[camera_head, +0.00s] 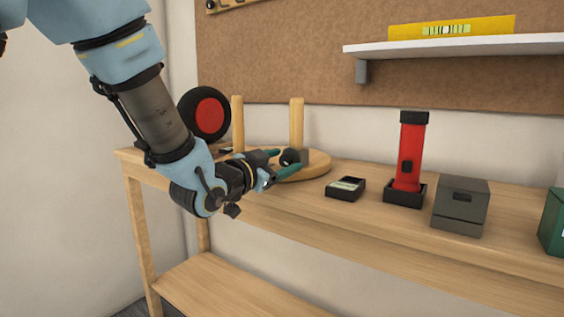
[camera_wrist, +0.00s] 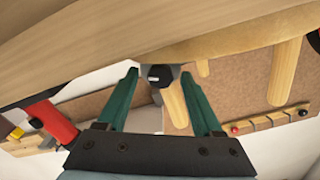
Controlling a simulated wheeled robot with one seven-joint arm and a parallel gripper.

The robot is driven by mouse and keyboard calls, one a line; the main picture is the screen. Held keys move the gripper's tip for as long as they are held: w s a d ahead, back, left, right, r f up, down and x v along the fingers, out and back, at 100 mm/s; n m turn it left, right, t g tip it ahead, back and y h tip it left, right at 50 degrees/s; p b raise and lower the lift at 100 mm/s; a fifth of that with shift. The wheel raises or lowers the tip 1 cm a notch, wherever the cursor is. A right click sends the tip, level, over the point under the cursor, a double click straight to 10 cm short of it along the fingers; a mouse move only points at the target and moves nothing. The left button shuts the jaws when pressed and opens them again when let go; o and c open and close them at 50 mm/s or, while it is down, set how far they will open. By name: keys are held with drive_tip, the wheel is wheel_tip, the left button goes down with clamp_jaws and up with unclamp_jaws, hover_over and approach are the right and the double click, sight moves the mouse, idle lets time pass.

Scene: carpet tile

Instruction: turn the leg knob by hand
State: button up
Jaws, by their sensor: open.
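A round wooden seat (camera_head: 318,165) lies on the workbench with pale wooden legs (camera_head: 297,120) standing up from it. A dark round knob (camera_head: 287,157) on a grey mount sits at the base of the near right leg. My gripper (camera_head: 290,159) reaches in from the left, its teal fingers open on either side of the knob. In the wrist view the knob (camera_wrist: 159,75) shows between the two fingertips, with a gap to each finger visible. The knob's far side is hidden.
A black wheel with a red hub (camera_head: 206,113) stands behind my arm. To the right on the workbench (camera_head: 360,222) are a small black tray (camera_head: 345,188), a red flashlight (camera_head: 409,155) in a black base, a grey box (camera_head: 461,205) and a green box (camera_head: 554,222). A shelf (camera_head: 450,46) hangs above.

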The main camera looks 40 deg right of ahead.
drive_tip(key=b+v, duration=0.5)
drive_tip(key=v, duration=0.5)
drive_tip(key=shift+a+b, duration=0.35)
drive_tip(key=shift+a, duration=0.05)
